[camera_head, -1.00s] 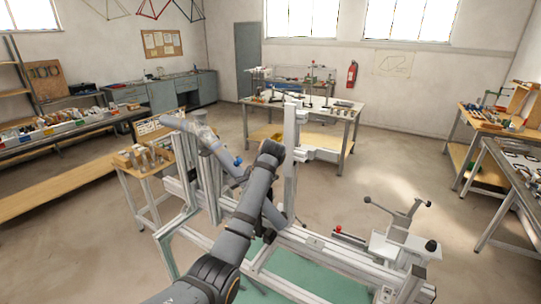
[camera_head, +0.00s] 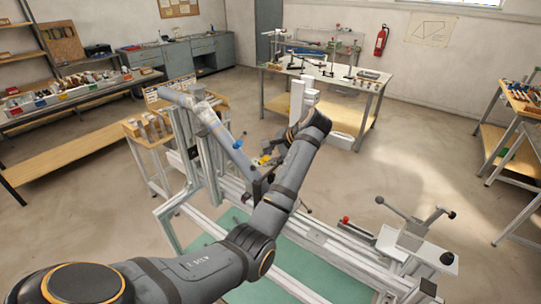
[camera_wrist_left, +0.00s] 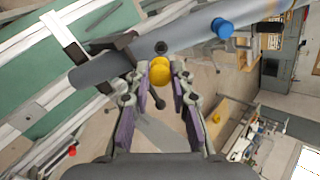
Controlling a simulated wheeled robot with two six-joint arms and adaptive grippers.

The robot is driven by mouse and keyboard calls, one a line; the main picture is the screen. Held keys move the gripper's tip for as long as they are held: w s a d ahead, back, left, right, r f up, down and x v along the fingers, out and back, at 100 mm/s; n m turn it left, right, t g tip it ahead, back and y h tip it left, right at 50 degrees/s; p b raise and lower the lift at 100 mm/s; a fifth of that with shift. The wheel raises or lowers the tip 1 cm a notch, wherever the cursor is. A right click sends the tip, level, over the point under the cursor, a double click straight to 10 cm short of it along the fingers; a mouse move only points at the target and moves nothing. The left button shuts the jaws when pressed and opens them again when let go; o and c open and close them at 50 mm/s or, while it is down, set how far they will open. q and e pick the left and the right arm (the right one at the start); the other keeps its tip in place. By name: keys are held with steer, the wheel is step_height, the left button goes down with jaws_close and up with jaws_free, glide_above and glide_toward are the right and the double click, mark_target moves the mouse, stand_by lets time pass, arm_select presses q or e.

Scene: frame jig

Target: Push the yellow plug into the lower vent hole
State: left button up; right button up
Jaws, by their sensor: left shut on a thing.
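My left gripper (camera_wrist_left: 163,86) is shut on the yellow plug (camera_wrist_left: 160,72), which sits between its fingertips. In the head view, the gripper (camera_head: 268,158) and a bit of the yellow plug (camera_head: 264,159) show beside the slanted grey tube (camera_head: 212,122). In the left wrist view, the tube (camera_wrist_left: 185,42) crosses just beyond the plug. A dark round vent hole (camera_wrist_left: 160,47) in it lies close past the plug; the plug looks apart from the hole. A blue plug (camera_wrist_left: 222,27) stands in the tube farther along. My right gripper is not in view.
The tube rests on an aluminium frame jig (camera_head: 206,165) with a dark clamp (camera_wrist_left: 112,45) near the gripper. A lever fixture (camera_head: 420,238) stands at the jig's right end. A small table with blocks (camera_head: 150,125) is behind left. Open floor lies beyond.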

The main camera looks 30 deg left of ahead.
mark_target(262, 160)
arm_select(q)
steer(key=shift+w+a+f, duration=0.65)
steer(key=shift+w+f, duration=0.15)
steer(key=shift+f, duration=0.15)
steer(key=shift+s+a+f, duration=0.1)
steer(key=shift+a, duration=0.05)
steer(key=shift+s+a+f, duration=0.1)
steer(key=shift+s+a, duration=0.05)
steer(key=shift+s, duration=0.05)
steer(key=shift+a+f, duration=0.35)
steer(key=shift+f, duration=0.1)
steer(key=shift+a+f, duration=0.1)
steer(key=shift+f, duration=0.05)
steer(key=shift+w, duration=0.1)
steer(key=shift+a, duration=0.1)
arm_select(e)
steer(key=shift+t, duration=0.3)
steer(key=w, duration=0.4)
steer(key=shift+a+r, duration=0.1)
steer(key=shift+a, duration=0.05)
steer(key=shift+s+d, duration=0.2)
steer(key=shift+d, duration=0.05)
